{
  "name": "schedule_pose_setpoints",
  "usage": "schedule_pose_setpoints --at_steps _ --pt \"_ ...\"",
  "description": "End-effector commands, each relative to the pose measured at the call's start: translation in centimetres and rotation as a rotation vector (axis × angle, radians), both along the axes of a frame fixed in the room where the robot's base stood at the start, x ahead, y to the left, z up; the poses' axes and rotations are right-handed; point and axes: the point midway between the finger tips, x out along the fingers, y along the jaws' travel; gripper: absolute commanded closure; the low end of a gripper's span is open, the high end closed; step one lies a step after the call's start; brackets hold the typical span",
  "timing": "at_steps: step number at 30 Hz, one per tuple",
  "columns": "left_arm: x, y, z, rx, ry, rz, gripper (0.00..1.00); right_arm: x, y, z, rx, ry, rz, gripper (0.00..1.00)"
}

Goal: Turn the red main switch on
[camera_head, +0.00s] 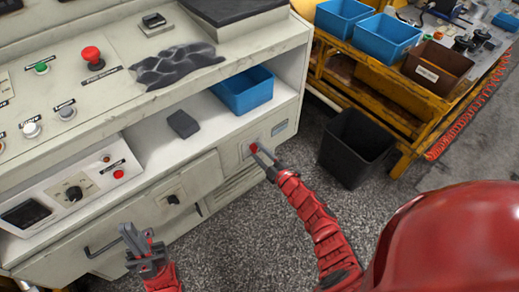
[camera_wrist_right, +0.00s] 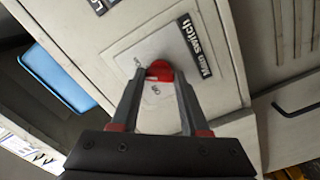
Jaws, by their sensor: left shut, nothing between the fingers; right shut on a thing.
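The red main switch (camera_wrist_right: 160,71) sits on a pale square plate on the cabinet front, beside a black label reading "Main switch". My right gripper (camera_wrist_right: 158,82) is shut on the switch, with one finger on each side of it. In the head view the switch (camera_head: 254,148) is a small red spot between the fingertips of my right gripper (camera_head: 258,153). My left gripper (camera_head: 131,236) is shut and empty, apart from the cabinet front at the lower left.
The cabinet (camera_head: 190,200) carries a red mushroom button (camera_head: 92,56) and several other controls. A grey cloth (camera_head: 175,67) lies on top, and a blue bin (camera_head: 243,90) stands on the shelf. A black bin (camera_head: 355,146) stands on the floor at right.

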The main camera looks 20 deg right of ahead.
Motion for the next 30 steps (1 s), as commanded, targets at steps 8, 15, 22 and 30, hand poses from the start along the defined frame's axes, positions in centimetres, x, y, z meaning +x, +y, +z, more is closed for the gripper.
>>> schedule_pose_setpoints --at_steps 8,15,22,30 --pt "0.0 0.0 1.4 0.000 0.000 0.000 1.00 0.0 0.0 0.2 0.131 0.047 -0.001 1.00" --pt "0.0 0.0 1.7 0.000 0.000 0.000 1.00 0.0 -0.1 -0.1 0.177 0.068 -0.003 1.00" --pt "0.0 0.0 1.7 0.000 0.000 0.000 1.00 -0.1 -0.1 -0.2 0.185 0.071 -0.003 1.00" --pt "0.0 0.0 1.7 0.000 0.000 0.000 1.00 0.0 -0.1 -0.2 0.185 0.071 -0.003 0.44"
